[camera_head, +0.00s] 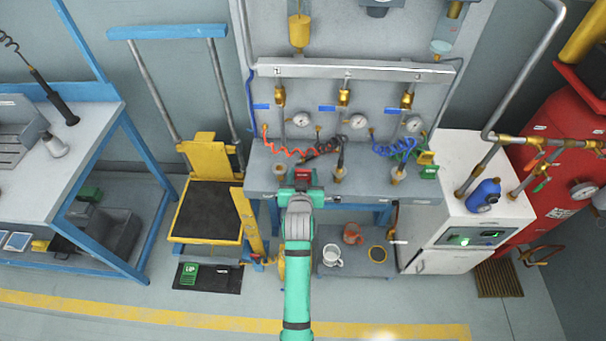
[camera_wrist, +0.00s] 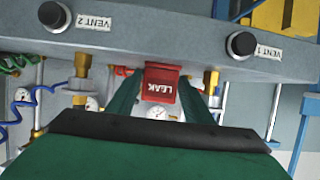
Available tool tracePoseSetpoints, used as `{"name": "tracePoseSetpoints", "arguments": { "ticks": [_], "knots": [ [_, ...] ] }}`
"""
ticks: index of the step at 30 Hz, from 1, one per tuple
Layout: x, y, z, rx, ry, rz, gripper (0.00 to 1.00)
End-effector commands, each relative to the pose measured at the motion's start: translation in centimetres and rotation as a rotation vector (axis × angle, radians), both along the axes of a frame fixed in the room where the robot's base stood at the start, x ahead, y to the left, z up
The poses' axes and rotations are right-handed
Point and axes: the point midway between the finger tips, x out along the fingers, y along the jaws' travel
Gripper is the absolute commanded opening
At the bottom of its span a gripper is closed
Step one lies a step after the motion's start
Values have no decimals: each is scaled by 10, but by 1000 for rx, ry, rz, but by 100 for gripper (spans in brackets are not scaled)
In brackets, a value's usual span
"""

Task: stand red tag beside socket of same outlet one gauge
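The red tag (camera_head: 302,173) is between the fingers of my gripper (camera_head: 302,181) at the bench's front. In the wrist view the red tag (camera_wrist: 160,84) reads LEAK upside down, with my gripper's green fingers (camera_wrist: 161,92) close against its two sides. Whether its foot touches the bench is unclear. The left brass socket (camera_head: 280,170) is just left of the tag; the wrist view shows it at right (camera_wrist: 211,80), near the VENT 1 label (camera_wrist: 263,53). The middle socket (camera_head: 340,173) is right of the tag. The left gauge (camera_head: 301,120) is on the panel behind.
A right socket (camera_head: 397,176) stands further along the bench (camera_head: 365,186). Red, black and blue coiled hoses (camera_head: 395,148) lie behind the sockets. VENT knobs (camera_wrist: 242,44) project from the bench front.

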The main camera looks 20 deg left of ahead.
Motion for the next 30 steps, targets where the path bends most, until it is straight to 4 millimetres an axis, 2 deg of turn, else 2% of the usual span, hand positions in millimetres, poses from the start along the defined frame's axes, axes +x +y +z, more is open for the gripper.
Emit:
{"name": "tracePoseSetpoints", "arguments": {
  "ticks": [8, 11, 24, 30],
  "knots": [
    [0, 0, 3, 0, -1, 0, 46],
    [-7, -2, 6, -1, 0, 0, 46],
    [-80, -23, 37, -1, 0, 0, 46],
    [-101, -29, 47, 0, 0, -1, 46]
  ]
}}
